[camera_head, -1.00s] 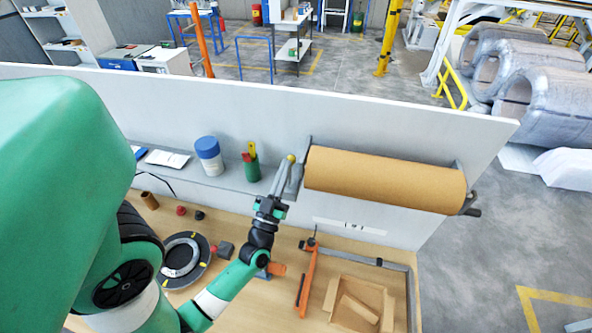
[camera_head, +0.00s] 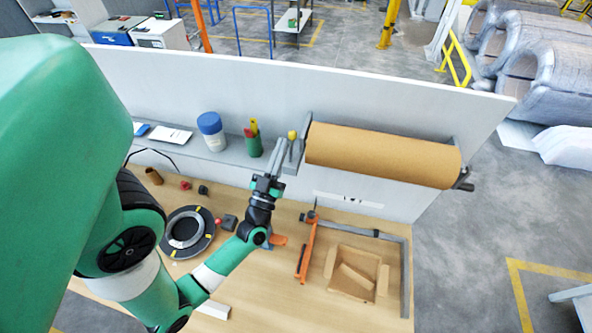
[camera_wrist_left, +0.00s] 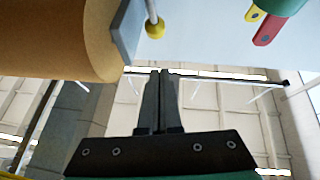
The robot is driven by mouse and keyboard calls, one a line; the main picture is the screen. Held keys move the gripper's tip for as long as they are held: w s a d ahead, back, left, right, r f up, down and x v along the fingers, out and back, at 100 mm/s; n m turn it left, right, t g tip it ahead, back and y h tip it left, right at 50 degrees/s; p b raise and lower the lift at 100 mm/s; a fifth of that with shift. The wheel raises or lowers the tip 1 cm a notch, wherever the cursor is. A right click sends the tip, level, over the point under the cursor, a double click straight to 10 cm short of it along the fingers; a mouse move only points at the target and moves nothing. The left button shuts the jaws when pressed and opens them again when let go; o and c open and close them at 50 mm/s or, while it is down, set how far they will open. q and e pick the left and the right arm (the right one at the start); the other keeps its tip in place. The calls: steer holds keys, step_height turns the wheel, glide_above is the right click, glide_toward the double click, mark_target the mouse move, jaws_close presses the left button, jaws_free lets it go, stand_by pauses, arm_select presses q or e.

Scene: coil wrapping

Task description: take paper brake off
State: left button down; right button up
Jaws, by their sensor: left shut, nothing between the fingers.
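The brown paper roll (camera_head: 382,158) hangs on a holder along the grey panel. At its left end a lever with a yellow ball knob (camera_head: 292,134) stands up, likely the paper brake. My left gripper (camera_head: 279,142) is shut and empty, just left of the knob in the head view. In the left wrist view the shut fingertips (camera_wrist_left: 162,72) point toward the yellow knob (camera_wrist_left: 155,28), with a visible gap in the picture. The roll's end (camera_wrist_left: 88,40) is at the upper left there. My right gripper is not in view.
A green cup with tools (camera_head: 253,142) and a blue-lidded jar (camera_head: 211,130) stand on the shelf left of my gripper.

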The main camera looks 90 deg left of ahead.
arm_select(q)
steer(key=d+r+b+v, duration=0.1)
steer(key=r+b+v, duration=0.1)
steer(key=v, duration=0.8)
steer(key=shift+s+d+b, duration=0.15)
steer(key=shift+s+b, duration=0.15)
steer(key=shift+b, duration=0.15)
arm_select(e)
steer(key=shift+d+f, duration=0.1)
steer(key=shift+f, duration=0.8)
arm_select(q)
steer(key=shift+w, duration=0.1)
